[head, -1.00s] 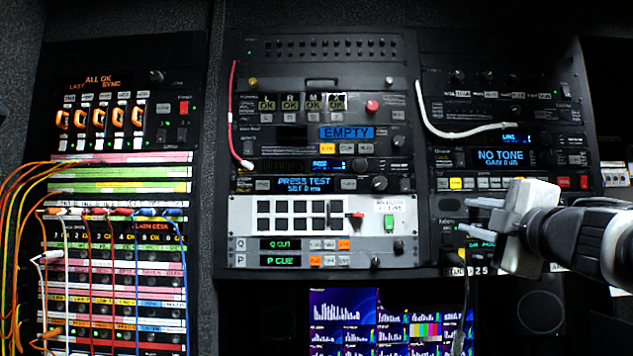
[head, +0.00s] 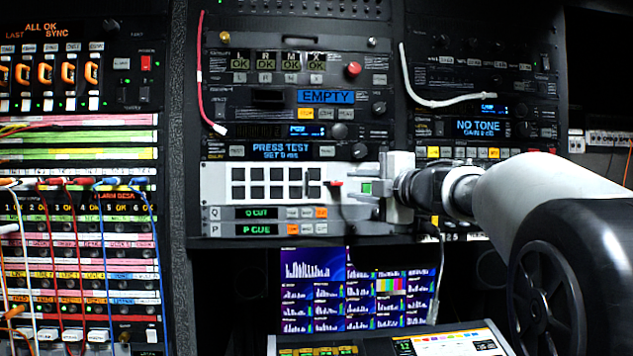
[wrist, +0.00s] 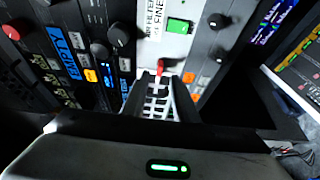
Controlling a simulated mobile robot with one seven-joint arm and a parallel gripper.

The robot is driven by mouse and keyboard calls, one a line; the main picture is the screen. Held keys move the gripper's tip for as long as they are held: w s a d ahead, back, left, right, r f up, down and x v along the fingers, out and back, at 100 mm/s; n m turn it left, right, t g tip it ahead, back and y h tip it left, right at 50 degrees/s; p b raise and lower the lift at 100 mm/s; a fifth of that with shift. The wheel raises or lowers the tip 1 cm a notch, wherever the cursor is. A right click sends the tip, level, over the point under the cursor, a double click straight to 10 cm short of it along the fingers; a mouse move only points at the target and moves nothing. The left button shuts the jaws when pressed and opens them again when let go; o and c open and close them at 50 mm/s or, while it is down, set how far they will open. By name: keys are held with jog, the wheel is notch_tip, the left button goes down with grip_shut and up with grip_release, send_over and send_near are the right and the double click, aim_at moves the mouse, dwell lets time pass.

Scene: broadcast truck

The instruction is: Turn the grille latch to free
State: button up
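The grille latch (head: 336,183) is a small red-tipped lever at the right side of the ventilation grille (head: 222,183), a pale panel with rectangular openings. In the wrist view the latch's red tip (wrist: 161,64) shows just beyond my fingertips, roughly in line with the gap. My gripper (head: 357,184) is open at the right part of the panel, its fingers pointing left toward the latch. In the wrist view my gripper (wrist: 160,82) has a finger on each side of the grille openings. I cannot tell whether either finger touches the latch or panel.
A green square (wrist: 180,26) sits beside an "AIR FILTER" label. A red knob (head: 354,69) and a hanging red cable (head: 199,85) are above. A white cable (head: 408,75) hangs at upper right. Monitors (head: 312,265) and a lit console (head: 455,343) are below.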

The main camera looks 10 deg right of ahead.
aim_at(340, 184)
jog(key=x, duration=0.5)
jog(key=shift+w+a+p, duration=0.15)
jog(key=shift+w+p, duration=0.25)
grip_shut()
